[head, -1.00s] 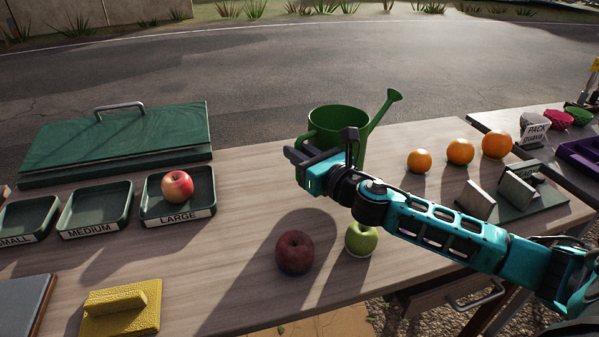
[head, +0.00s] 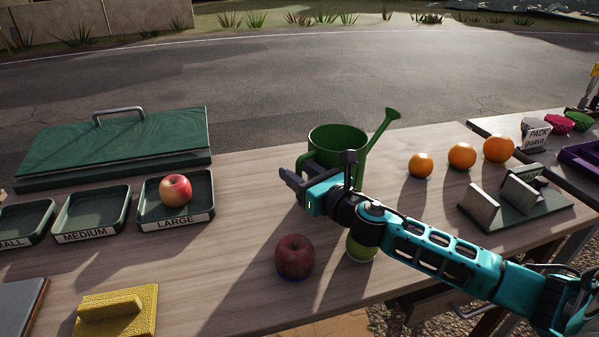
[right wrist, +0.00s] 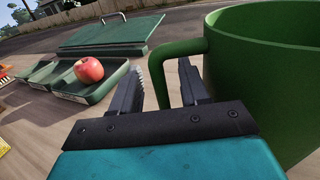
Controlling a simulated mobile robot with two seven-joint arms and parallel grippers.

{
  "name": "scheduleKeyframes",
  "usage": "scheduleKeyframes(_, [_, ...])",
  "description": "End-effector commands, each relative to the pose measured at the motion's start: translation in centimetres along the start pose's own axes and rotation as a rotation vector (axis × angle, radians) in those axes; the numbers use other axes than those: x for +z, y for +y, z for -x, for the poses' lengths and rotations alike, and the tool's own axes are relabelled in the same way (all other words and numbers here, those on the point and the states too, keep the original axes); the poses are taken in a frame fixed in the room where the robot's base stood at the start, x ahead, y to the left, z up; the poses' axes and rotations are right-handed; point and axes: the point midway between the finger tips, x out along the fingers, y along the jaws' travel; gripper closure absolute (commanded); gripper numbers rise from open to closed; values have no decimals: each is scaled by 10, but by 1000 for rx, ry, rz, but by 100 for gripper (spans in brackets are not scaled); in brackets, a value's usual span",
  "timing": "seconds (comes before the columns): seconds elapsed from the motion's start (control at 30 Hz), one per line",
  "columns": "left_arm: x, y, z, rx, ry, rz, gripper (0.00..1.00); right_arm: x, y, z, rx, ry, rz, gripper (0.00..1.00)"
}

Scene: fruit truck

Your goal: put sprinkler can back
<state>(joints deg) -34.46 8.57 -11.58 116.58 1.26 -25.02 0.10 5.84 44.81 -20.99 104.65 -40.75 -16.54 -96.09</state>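The green sprinkler can (head: 345,138) stands upright at the far edge of the wooden table, its spout pointing up and right in the head view. Whether its base rests fully on the table is hidden by my arm. My right gripper (head: 290,184) is at the can's left side. In the right wrist view, the can (right wrist: 275,75) fills the right side, and its handle (right wrist: 158,75) lies between the fingers of my right gripper (right wrist: 160,85). The fingers are apart, with visible gaps beside the handle. My left gripper is not in view.
A red apple (head: 294,257) and a partly hidden green apple (head: 359,250) lie close below my right arm. Several oranges (head: 462,156) stand right. Labelled trays (head: 92,215), one holding an apple (head: 175,190), a green lidded box (head: 115,145) and a yellow sponge block (head: 118,312) are left.

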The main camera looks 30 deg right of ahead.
Motion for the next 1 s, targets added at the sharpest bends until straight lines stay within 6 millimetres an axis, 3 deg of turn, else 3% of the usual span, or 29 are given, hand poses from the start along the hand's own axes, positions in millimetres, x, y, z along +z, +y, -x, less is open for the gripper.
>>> scheduleKeyframes(0.23, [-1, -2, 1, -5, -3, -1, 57, 4, 0, 0, 0, 0, 0, 55])
scheduleKeyframes(0.37, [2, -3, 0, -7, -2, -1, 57, 1, 0, 10, 0, 2, 0, 55])
scheduleKeyframes(1.0, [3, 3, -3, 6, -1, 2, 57, 1, 0, 96, 1, 2, -1, 55])
